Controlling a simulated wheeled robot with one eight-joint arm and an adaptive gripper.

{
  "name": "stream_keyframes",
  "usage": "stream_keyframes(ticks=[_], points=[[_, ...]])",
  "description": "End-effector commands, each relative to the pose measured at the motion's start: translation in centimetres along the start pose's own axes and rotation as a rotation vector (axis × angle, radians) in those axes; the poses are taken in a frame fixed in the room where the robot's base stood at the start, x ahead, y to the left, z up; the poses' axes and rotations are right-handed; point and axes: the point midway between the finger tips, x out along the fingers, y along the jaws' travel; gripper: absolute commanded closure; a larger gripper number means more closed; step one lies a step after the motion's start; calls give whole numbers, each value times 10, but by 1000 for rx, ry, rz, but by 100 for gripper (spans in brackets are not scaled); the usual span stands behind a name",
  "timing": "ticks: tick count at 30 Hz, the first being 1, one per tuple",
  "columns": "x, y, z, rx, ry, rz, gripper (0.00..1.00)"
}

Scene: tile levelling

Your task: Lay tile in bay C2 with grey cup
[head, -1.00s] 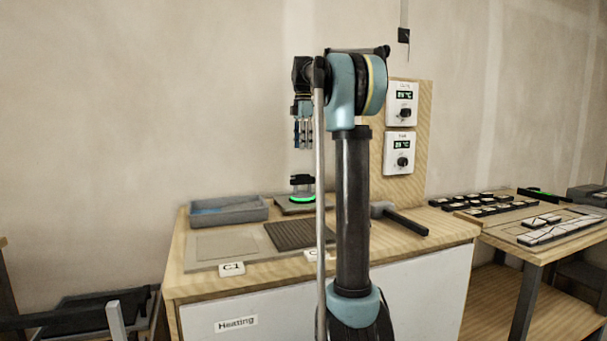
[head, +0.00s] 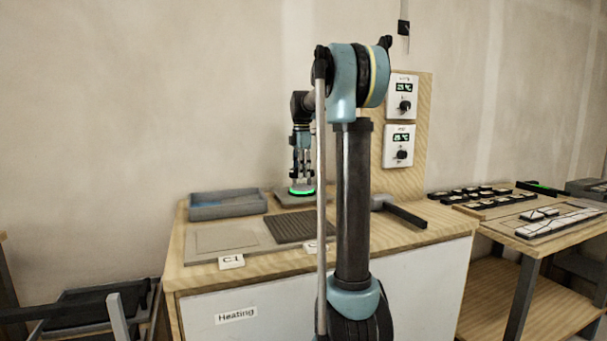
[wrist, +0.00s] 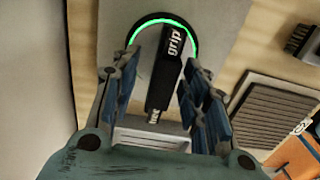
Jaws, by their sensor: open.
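The cup (head: 302,190), with a dark handle and a lit green ring, stands on a grey plate (head: 284,200) at the back of the heating bench. In the wrist view its handle (wrist: 168,65) reads "grip". My gripper (head: 302,172) is open and points down over the cup. In the wrist view my gripper's fingers (wrist: 163,72) stand on either side of the handle, seemingly apart from it. A ribbed grey bed (head: 298,228) lies beside bay C1; its label is mostly hidden behind my arm. It also shows in the wrist view (wrist: 270,112).
Bay C1 (head: 225,242) is flat and plain. A grey tray (head: 228,212) stands at the back left. A dark-handled tool (head: 402,214) lies right of my arm. Two control boxes (head: 398,146) hang behind. Several tiles (head: 560,222) lie on the right table.

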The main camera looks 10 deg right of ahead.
Motion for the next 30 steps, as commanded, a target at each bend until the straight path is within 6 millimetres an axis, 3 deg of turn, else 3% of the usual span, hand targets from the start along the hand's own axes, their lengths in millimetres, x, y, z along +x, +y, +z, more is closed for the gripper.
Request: stream_keyframes(ticks=[10, 15, 16, 19, 20, 22, 30], points=[[3, 0, 0, 1, 0, 0, 58], [3, 0, 1, 1, 0, 0, 97], [3, 0, 1, 1, 0, 0, 100], [3, 0, 2, 2, 0, 0, 100], [3, 0, 2, 2, 0, 0, 86], [3, 0, 2, 2, 0, 0, 100], [3, 0, 2, 3, 0, 1, 100]])
